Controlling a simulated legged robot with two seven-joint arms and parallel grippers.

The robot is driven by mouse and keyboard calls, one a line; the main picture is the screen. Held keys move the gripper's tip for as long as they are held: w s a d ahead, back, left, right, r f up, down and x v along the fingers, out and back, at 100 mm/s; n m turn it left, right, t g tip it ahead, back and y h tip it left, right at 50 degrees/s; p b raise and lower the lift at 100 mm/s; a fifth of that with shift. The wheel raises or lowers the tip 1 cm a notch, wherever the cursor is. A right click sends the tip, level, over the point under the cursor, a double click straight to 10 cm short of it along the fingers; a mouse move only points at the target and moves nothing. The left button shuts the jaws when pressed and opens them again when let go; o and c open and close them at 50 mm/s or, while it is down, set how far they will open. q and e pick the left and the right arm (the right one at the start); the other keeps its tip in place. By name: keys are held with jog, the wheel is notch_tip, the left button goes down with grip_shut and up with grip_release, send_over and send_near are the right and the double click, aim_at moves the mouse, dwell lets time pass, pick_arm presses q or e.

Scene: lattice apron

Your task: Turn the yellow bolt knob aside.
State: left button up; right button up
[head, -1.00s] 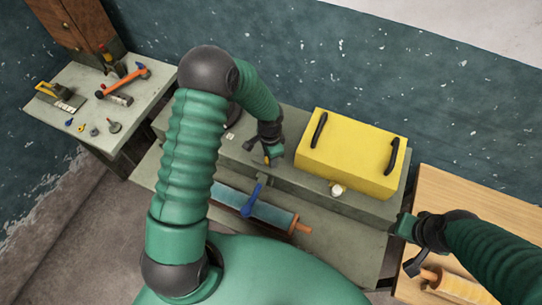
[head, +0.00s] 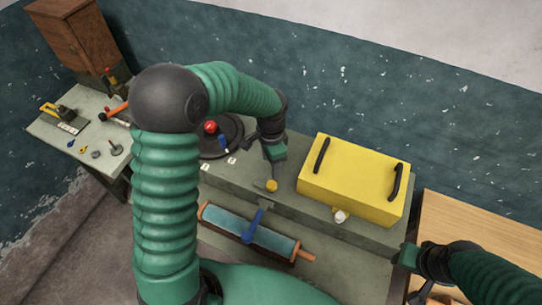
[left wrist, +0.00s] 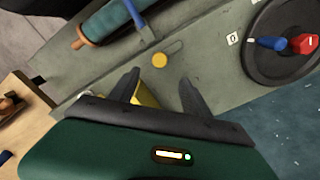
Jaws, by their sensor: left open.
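The yellow bolt knob (head: 271,185) stands on the grey-green bench top, left of the yellow box. It also shows as a round yellow disc in the left wrist view (left wrist: 160,60). My left gripper (head: 274,172) is right by the knob in the head view. In the left wrist view its two dark fingers (left wrist: 159,84) are spread and empty, with the knob just beyond the gap between their tips; I see no contact. My right gripper (head: 418,286) is low at the right, over the wooden table's edge; its jaw state is unclear.
A yellow box (head: 352,178) with black handles stands close right of the knob. In front lies a teal roller (head: 240,232) with a blue lever (head: 252,225). A dark dial (head: 222,146) with red and blue parts is at the left. Bench top around the knob is clear.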

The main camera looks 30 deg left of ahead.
pick_arm(q)
notch_tip(320, 180, up, 4)
jog(key=shift+r, duration=0.1)
dwell(0.4)
jog(key=s+d+f+n+t+b, duration=0.1)
jog(key=s+f+n+b, duration=0.1)
jog(key=s, duration=0.4)
jog(key=s+d+f+n+t+b, duration=0.1)
jog(key=s+d+f+n+b, duration=0.1)
jog(key=s+n, duration=0.4)
jog(key=shift+f+t+b, duration=0.3)
jog(key=shift+f+b, duration=0.05)
jog(key=shift+f, duration=0.55)
jog(key=shift+s+d, duration=0.2)
jog(key=shift+s, duration=0.05)
jog(key=shift+w, duration=0.1)
